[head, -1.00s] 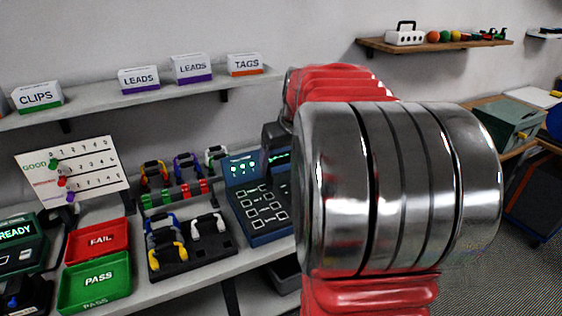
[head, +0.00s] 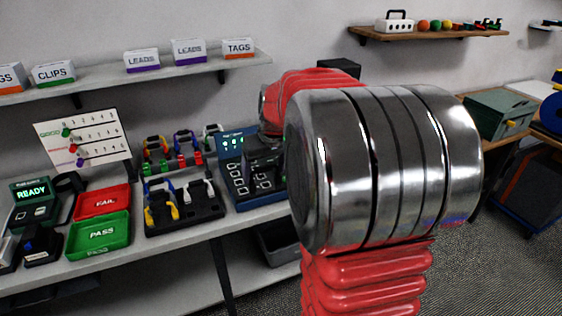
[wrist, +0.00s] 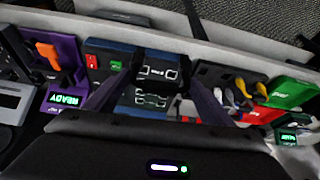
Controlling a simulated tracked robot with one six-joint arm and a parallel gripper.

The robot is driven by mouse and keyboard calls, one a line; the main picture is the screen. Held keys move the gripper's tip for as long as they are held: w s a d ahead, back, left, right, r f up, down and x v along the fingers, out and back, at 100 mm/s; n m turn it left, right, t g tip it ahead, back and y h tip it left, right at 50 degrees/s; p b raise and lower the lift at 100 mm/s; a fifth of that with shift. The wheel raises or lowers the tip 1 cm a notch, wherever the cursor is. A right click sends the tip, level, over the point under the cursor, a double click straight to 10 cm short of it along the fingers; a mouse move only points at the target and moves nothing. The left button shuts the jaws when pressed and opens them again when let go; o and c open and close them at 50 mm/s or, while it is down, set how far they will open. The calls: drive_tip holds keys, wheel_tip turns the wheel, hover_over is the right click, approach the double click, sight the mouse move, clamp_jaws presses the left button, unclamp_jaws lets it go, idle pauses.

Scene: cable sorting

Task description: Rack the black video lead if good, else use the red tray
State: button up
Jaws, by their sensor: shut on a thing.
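My gripper (head: 264,156) is a dark shape in front of the blue tester (head: 238,186), partly behind my arm in the head view. In the wrist view my gripper (wrist: 163,74) has two dark fingers over the tester's panel (wrist: 157,97). It is shut on the black video lead, whose dark outline is hard to tell from the fingers. The red FAIL tray (head: 122,193) lies behind the green PASS tray (head: 124,244), left of the tester. The black rack (head: 202,217) between trays and tester holds blue, yellow and white leads.
A rear stand (head: 180,163) carries several coloured leads. A white board (head: 105,130) with coloured pegs stands behind the trays. A device reading READY (head: 33,193) is at the left. Labelled boxes (head: 189,52) sit on the shelf above.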

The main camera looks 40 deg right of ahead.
drive_tip(key=w+a+f+n, duration=0.1)
drive_tip(key=a+f, duration=0.3)
drive_tip(key=a, duration=0.4)
drive_tip(key=w+a+f, duration=0.2)
drive_tip(key=a+f, duration=0.3)
drive_tip(key=a, duration=0.4)
drive_tip(key=w+a+f+n+y, duration=0.1)
drive_tip(key=a+f, duration=0.4)
drive_tip(key=a, duration=0.3)
drive_tip(key=shift+w+a+n, duration=0.25)
drive_tip(key=shift+w+n, duration=0.05)
drive_tip(key=shift+w, duration=0.05)
drive_tip(key=shift+f, duration=0.1)
